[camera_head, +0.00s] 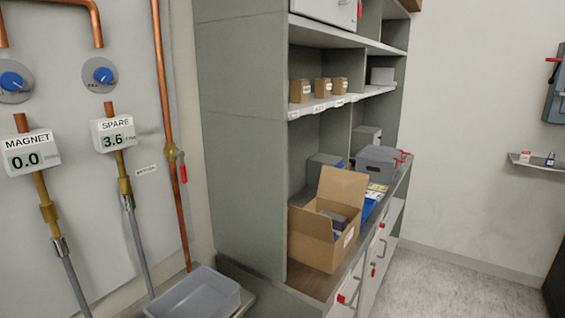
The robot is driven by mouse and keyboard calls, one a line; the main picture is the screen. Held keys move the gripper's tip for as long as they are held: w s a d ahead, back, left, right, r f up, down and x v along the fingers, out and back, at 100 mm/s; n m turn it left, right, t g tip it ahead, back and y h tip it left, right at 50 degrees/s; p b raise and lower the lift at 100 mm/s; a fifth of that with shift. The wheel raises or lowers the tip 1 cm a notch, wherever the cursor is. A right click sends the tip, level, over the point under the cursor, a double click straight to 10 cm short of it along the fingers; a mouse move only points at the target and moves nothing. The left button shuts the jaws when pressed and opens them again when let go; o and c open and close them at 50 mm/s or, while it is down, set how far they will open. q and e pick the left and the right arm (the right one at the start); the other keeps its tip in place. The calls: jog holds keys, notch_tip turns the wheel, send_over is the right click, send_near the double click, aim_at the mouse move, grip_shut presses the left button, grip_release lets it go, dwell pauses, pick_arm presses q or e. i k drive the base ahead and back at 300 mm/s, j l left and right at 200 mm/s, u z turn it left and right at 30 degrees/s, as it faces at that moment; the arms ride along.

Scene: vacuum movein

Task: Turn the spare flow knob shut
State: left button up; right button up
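The spare flow knob is the blue knob on a round grey dial plate (99,75) on the wall at the left, above the spare meter. The blue knob (103,75) has a pale pointer mark too small to read. The spare meter (117,131) is a white box labelled SPARE and reads about 3.6. A copper pipe joins the dial and the meter. Neither of my grippers is in view.
A similar blue knob (11,81) sits above the magnet meter (32,152), which reads 0.0. A vertical copper pipe (163,90) has a red-handled valve (182,172). A grey tub (194,296) stands below. A shelf unit (240,130) with an open cardboard box (313,240) stands right.

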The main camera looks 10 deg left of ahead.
aim_at(102, 75)
jog(key=u, duration=1.2)
jog(key=k+j, duration=0.05)
